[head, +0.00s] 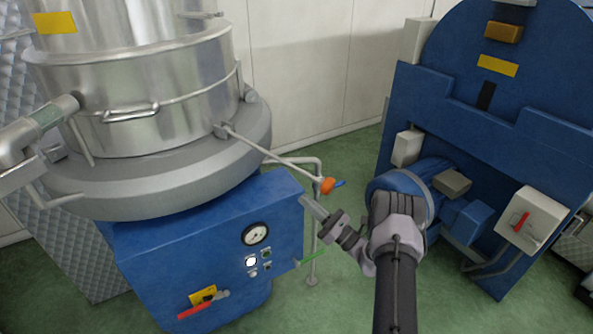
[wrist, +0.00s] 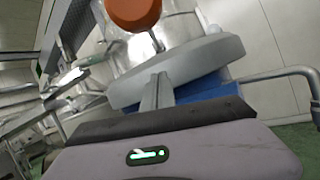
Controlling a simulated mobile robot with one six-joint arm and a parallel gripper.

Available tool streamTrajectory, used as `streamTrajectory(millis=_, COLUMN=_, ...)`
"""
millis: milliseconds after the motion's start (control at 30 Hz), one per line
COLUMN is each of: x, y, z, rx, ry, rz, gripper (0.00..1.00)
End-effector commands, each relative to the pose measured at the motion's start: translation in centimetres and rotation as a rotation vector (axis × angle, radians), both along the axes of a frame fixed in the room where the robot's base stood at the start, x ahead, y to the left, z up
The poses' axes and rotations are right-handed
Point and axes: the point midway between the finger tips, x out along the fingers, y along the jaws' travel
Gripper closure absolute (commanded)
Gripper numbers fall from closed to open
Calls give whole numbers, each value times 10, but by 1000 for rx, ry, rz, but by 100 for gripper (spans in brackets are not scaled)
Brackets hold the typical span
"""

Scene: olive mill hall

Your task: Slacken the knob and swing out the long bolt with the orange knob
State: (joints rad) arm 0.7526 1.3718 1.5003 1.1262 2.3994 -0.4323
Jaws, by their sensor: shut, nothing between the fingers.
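The orange knob (head: 327,185) sits at the outer end of the long bolt (head: 270,152). The bolt sticks out from a bracket on the side of the steel vessel (head: 165,85), slanting down to the right, away from the vessel wall. In the wrist view the orange knob (wrist: 133,12) is large at the top edge, partly cut off. My gripper (head: 304,200) is just below and left of the knob in the head view, its fingers pointing up-left. In the wrist view its fingers (wrist: 158,90) are together and empty, apart from the knob.
A blue cabinet (head: 190,250) with a gauge, buttons and a red handle stands under the vessel. A blue machine (head: 480,130) with a motor stands right. Green floor shows between.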

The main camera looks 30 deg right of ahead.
Motion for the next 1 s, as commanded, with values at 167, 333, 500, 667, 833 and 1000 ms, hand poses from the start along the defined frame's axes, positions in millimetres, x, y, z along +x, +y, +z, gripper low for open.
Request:
streamTrajectory(millis=167, x=27, y=15, z=11, rx=-5, ry=-2, rz=7, gripper=100)
streamTrajectory(millis=333, x=58, y=31, z=26, rx=-5, ry=-1, rz=7, gripper=100)
streamTrajectory(millis=500, x=79, y=37, z=47, rx=-3, ry=-1, rz=4, gripper=100)
streamTrajectory(millis=667, x=76, y=31, z=67, rx=-4, ry=0, rz=5, gripper=100)
streamTrajectory(millis=833, x=76, y=29, z=75, rx=-3, ry=2, rz=5, gripper=100)
streamTrajectory(millis=1000, x=76, y=29, z=75, rx=-3, ry=2, rz=5, gripper=100)
